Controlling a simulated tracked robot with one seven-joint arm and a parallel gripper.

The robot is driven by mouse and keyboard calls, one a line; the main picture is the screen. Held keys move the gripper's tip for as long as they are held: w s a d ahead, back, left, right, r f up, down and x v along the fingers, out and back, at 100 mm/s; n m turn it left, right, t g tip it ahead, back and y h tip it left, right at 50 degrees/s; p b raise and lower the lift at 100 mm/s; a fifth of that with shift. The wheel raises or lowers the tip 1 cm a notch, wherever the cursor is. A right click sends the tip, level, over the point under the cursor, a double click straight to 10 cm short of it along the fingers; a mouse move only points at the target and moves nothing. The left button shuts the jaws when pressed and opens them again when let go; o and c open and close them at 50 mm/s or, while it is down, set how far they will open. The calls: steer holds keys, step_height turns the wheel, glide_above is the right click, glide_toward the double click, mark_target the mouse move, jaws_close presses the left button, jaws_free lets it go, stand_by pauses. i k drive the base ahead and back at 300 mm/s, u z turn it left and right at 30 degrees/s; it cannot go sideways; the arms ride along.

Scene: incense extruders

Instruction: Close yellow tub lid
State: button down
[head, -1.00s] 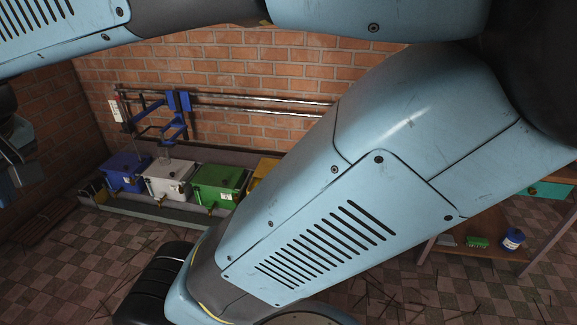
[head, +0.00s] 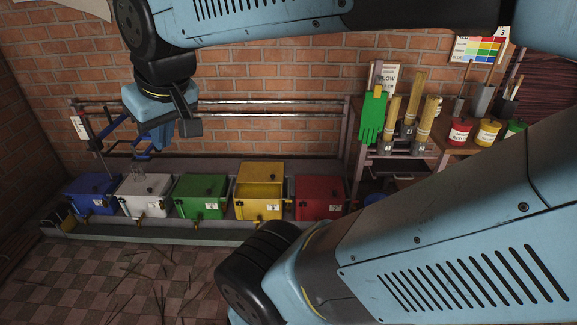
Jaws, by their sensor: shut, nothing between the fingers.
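The yellow tub (head: 258,210) stands in the row of tubs along the brick wall, between the green and red ones. Its yellow lid (head: 260,172) is raised at the back, so the tub is open at the top. My gripper (head: 170,132) hangs from my arm at the upper left, in front of the wall. It is apart from the yellow tub, up and to its left. It is shut and empty.
Closed blue (head: 92,195), white (head: 142,197), green (head: 201,197) and red (head: 320,198) tubs flank the yellow one. A blue frame (head: 128,145) and metal rails (head: 270,108) run behind them. My arm covers the lower right. A side table holds small colored pots (head: 460,132).

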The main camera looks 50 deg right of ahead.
mark_target(249, 172)
steer(key=u, duration=0.45)
steer(key=i, duration=0.15)
steer(key=z, duration=1.85)
steer(key=k, duration=0.65)
steer(key=z, duration=0.2)
steer(key=i, duration=2.1)
steer(key=u, duration=0.25)
